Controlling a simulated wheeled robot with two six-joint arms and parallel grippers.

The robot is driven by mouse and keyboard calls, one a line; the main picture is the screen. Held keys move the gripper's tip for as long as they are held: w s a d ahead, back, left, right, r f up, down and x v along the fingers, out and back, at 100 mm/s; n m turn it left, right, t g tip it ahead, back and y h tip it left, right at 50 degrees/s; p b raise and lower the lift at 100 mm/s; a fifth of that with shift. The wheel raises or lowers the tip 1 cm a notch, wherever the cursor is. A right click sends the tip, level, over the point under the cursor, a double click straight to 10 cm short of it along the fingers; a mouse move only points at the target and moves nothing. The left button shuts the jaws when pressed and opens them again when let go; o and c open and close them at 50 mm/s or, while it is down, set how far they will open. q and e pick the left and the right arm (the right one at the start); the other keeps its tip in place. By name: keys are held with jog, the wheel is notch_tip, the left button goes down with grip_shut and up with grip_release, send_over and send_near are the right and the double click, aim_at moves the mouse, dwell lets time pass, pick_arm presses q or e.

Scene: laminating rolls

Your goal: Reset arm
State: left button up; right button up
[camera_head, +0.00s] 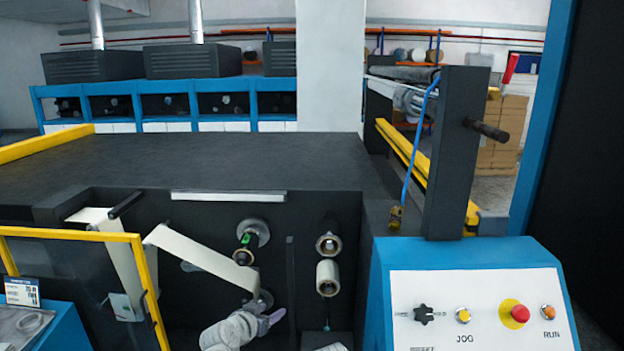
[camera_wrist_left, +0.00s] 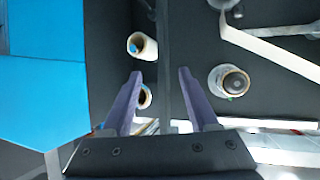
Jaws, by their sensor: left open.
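My left gripper (camera_head: 276,317) is low in the middle of the head view, in front of the machine's dark recessed panel. In the left wrist view its two purple fingers (camera_wrist_left: 159,75) are spread apart with nothing between them. A white roll (camera_head: 327,278) sits on the panel below a roll with an open core (camera_head: 328,244), up and to the right of the gripper. A black and green spindle (camera_head: 246,247) is further left. The wrist view shows a white roll (camera_wrist_left: 143,47) beyond the fingers and a wider roll (camera_wrist_left: 232,82) to their right. My right gripper is out of view.
A white web (camera_head: 190,251) runs across the panel. A yellow-framed guard (camera_head: 135,238) stands at the left. A control panel with knob and buttons (camera_head: 475,280) is at the right, below a dark upright post (camera_head: 455,150). The dark tabletop (camera_head: 230,160) is clear.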

pick_arm(q)
jog(key=s+d+f+m+g, duration=0.1)
jog(key=s+d+f+g, duration=0.3)
jog(key=s+d+f, duration=0.15)
jog(key=s+f+g+y, duration=0.3)
jog(key=s+g, duration=0.1)
jog(key=s, duration=0.5)
jog(key=s+f+g+y, duration=0.3)
jog(key=s+g, duration=0.1)
jog(key=s, duration=0.5)
jog(key=shift+s+a+f+n, duration=0.2)
jog(key=shift+n, duration=0.1)
